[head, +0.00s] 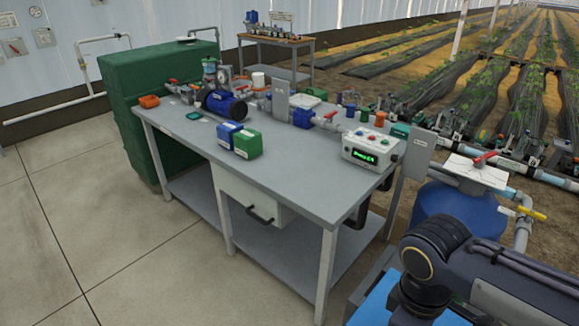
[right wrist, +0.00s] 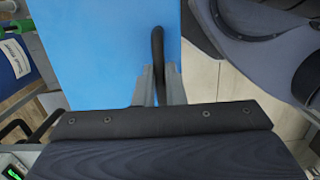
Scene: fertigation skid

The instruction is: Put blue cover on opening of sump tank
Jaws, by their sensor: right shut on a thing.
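The blue cover (right wrist: 90,50) is a flat bright blue panel filling much of the right wrist view. My right gripper (right wrist: 160,82) is shut on its black handle (right wrist: 157,42). In the head view part of the cover (head: 377,303) shows at the bottom right, below my right arm, which hides the gripper. I cannot tell which thing is the sump tank; no opening is visible. A round blue tank (head: 455,213) with a white top plate stands just beyond my arm. A large green tank (head: 150,120) stands at the left. My left gripper is out of view.
A grey workbench (head: 290,190) carries a pump (head: 222,104), blue and green boxes (head: 247,144) and a control box (head: 372,148). The floor at the left is clear.

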